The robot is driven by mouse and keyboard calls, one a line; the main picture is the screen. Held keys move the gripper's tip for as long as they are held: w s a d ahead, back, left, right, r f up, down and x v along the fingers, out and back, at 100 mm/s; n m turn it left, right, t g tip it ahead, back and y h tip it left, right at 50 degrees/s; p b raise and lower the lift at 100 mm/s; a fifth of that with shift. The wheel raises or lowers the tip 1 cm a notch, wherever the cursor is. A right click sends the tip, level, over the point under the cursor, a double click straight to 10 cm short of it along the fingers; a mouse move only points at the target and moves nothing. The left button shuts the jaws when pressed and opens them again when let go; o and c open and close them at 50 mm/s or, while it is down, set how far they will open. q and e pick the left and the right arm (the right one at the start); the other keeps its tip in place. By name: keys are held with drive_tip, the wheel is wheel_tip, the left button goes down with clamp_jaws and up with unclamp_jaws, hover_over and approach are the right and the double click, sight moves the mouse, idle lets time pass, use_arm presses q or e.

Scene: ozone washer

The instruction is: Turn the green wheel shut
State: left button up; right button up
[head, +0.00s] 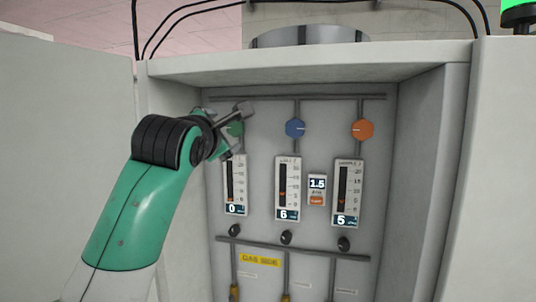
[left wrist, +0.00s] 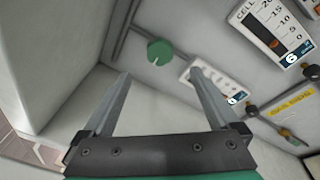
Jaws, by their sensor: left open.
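The green wheel (head: 237,129) is at the upper left of the cabinet's back panel, partly hidden by my left gripper in the head view. In the left wrist view the green wheel (left wrist: 160,52) shows whole, with a light mark near its lower left edge. My left gripper (left wrist: 161,76) is open and empty. The wheel appears beyond the fingertips and between their lines, with no contact visible. The gauge (head: 235,187) below the green wheel reads 0. My right gripper is not in view.
A blue wheel (head: 295,128) and an orange wheel (head: 362,130) are to the right. Their gauges read 6 (head: 287,188) and 5 (head: 347,193). Cabinet side walls and a top ledge (head: 310,65) enclose the space.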

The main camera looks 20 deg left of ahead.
use_arm(q)
drive_tip(key=d+f+m+t+h, duration=0.1)
drive_tip(key=d+f+m, duration=0.15)
drive_tip(key=f, duration=0.35)
drive_tip(key=d+f+m+h, duration=0.1)
drive_tip(key=d+f, duration=0.3)
drive_tip(key=f, duration=0.3)
drive_tip(key=s+d+r+m+t+h, duration=0.2)
drive_tip(key=s+r+m+t, duration=0.1)
drive_tip(key=s+m, duration=0.5)
drive_tip(key=s+d+r+m+t+h, duration=0.2)
drive_tip(key=s+r+m+t, duration=0.1)
drive_tip(key=s+m, duration=0.6)
drive_tip(key=s+d+r+m+t+h, duration=0.2)
drive_tip(key=s+r+m+t, duration=0.1)
drive_tip(key=s+m, duration=0.6)
drive_tip(key=shift+s+d, duration=0.25)
